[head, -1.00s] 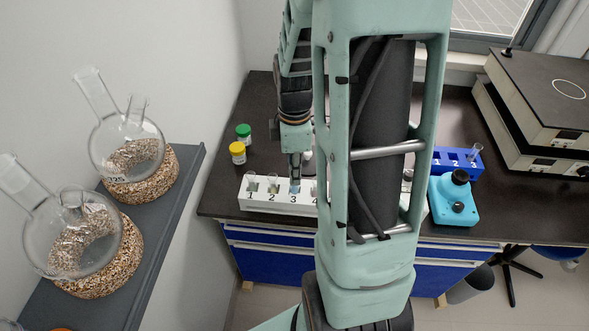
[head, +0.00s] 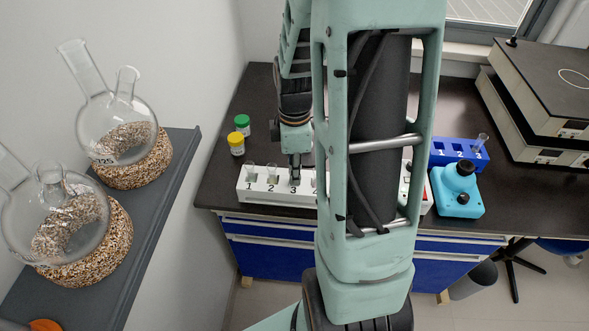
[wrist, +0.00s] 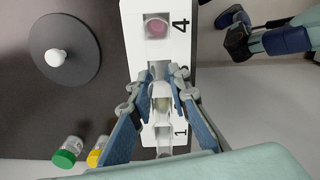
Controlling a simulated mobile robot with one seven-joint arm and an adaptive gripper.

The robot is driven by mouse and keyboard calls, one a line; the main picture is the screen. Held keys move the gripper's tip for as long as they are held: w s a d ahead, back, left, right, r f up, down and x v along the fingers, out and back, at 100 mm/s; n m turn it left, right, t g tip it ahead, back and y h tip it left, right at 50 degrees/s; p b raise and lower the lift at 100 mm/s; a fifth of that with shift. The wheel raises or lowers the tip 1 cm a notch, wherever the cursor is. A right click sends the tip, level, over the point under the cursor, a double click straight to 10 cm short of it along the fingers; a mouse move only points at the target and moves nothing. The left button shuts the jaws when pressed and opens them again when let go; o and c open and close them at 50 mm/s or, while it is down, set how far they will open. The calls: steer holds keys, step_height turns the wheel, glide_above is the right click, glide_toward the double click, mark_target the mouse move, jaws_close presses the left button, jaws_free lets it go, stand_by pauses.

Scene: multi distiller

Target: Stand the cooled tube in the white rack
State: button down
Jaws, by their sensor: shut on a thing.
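The white rack (head: 262,196) stands on the dark bench, with numbered places along its front. Tubes stand in place 1 (head: 250,174) and place 2 (head: 272,175). My gripper (head: 295,176) points down at place 3, its fingertips close to the rack top. My arm hides the rack's right part in the head view.
A green-capped vial (head: 243,124) and a yellow-capped vial (head: 236,146) stand behind the rack. A blue rack (head: 446,157) and a turquoise device (head: 457,198) are to the right. Round flasks (head: 117,112) sit on a shelf at left. A dark disc (wrist: 65,62) lies beside the rack.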

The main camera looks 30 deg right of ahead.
steer(key=shift+f, duration=0.1)
steer(key=c, duration=1.7)
jaws_free()
steer(key=shift+c, duration=0.2)
step_height(320, 180, up, 7)
steer(key=p, duration=0.5)
